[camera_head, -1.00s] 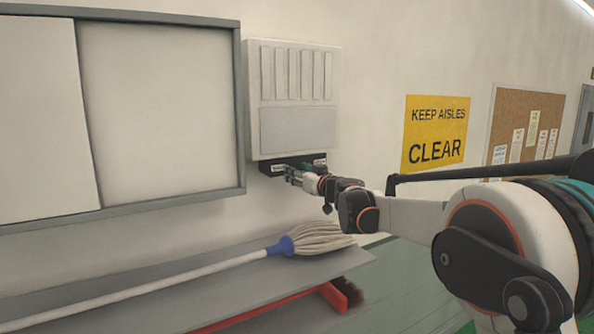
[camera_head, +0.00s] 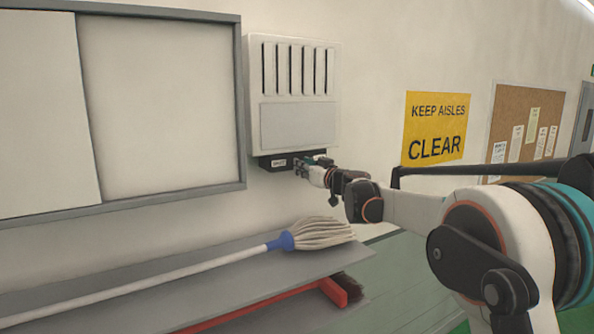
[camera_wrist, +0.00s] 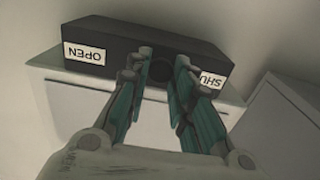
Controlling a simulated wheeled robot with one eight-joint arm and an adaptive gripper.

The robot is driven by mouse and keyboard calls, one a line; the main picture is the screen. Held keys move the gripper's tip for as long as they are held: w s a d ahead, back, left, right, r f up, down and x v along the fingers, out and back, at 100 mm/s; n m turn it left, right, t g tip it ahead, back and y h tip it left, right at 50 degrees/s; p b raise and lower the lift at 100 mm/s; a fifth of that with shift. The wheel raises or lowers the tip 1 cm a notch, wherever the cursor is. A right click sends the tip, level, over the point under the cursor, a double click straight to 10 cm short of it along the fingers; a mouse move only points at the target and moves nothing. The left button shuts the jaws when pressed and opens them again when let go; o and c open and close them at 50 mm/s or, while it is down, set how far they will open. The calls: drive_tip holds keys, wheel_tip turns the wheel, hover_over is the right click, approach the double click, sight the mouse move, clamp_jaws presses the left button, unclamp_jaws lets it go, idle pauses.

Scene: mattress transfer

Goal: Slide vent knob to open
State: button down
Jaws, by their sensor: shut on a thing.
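The white vent (camera_head: 297,125) hangs on the wall, with narrow dark slots showing between its upright slats. Below it is a black slide housing (camera_head: 266,162), which also shows upside down in the wrist view (camera_wrist: 125,42). There the OPEN label (camera_wrist: 85,54) is at left and the partly hidden SHUT label (camera_wrist: 211,79) at right. A dark round knob (camera_wrist: 160,71) sits between my fingers, part way along the housing. My gripper (camera_head: 302,165) is shut on it; the fingertips (camera_wrist: 164,58) stand at either side. The OPEN label is hidden in the head view.
A framed sliding panel (camera_head: 160,110) is on the wall at left. A shelf (camera_head: 130,265) below carries a mop (camera_head: 318,235), with a red broom (camera_head: 335,291) lower down. A yellow sign (camera_head: 436,128) and a cork board (camera_head: 525,110) are at right.

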drive_tip(key=w+d, duration=0.2)
drive_tip(key=d, duration=0.1)
drive_tip(key=w+d, duration=0.1)
drive_tip(key=shift+d+r, duration=0.1)
drive_tip(key=shift+d, duration=0.3)
drive_tip(key=c, duration=1.5)
unclamp_jaws()
drive_tip(key=shift+o, duration=0.5)
drive_tip(key=shift+w+d, duration=0.15)
drive_tip(key=shift+w, duration=0.05)
drive_tip(key=shift+s, duration=0.2)
drive_tip(key=v, duration=1.1)
drive_tip(key=shift+s+d, duration=0.25)
